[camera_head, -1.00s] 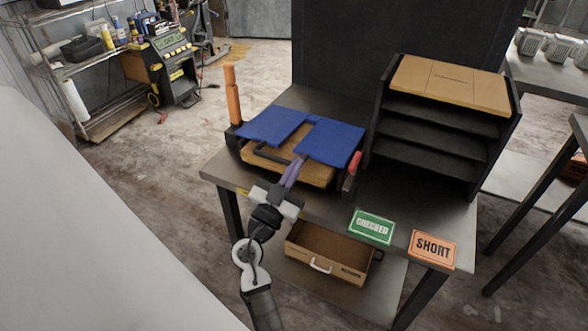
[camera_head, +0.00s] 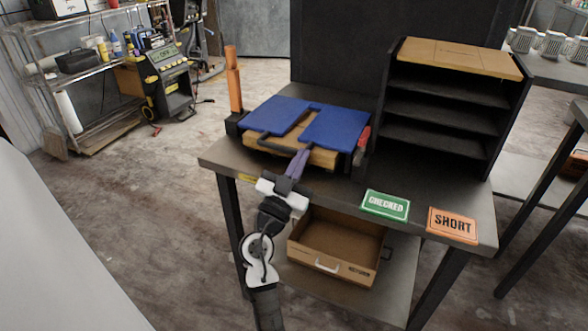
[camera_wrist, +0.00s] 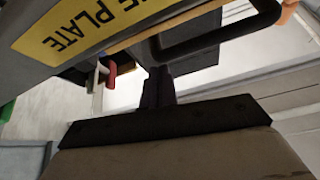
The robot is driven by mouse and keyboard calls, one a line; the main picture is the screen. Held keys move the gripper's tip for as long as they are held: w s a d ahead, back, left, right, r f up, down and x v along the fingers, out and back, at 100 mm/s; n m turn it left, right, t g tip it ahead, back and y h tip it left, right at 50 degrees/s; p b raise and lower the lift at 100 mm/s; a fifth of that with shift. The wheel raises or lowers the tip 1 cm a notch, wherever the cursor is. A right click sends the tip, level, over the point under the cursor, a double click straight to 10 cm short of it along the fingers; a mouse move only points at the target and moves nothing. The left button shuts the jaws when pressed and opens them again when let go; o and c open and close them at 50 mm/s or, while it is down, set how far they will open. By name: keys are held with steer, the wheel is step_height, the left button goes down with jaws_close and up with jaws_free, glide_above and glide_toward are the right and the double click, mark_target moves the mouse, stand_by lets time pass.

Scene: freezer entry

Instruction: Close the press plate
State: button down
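The press (camera_head: 318,158) stands on the grey table, with two blue pads (camera_head: 337,127) on top and a wooden layer beneath. A black bar handle (camera_head: 275,149) runs along its front. My gripper (camera_head: 301,156) is at the front of the press, its purple-looking fingers by the right end of the handle. In the wrist view my fingers (camera_wrist: 158,88) are close together with nothing clearly between them. The handle (camera_wrist: 215,38) passes just beyond their tips; whether they touch is unclear. A yellow label reading "PLATE" (camera_wrist: 85,28) shows at upper left.
An orange upright grip (camera_head: 233,80) stands at the press's left corner, and a red piece (camera_head: 364,137) is at its right. A black shelf rack (camera_head: 440,115) is to the right. Green CHECKED (camera_head: 386,204) and orange SHORT (camera_head: 453,224) signs lie in front. An open drawer box (camera_head: 335,250) is below.

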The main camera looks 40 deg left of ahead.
steer(key=shift+w+f, duration=0.1)
steer(key=shift+f, duration=0.05)
steer(key=shift+r, duration=0.3)
step_height(320, 180, up, 20)
steer(key=p, duration=0.2)
steer(key=shift+f, duration=0.1)
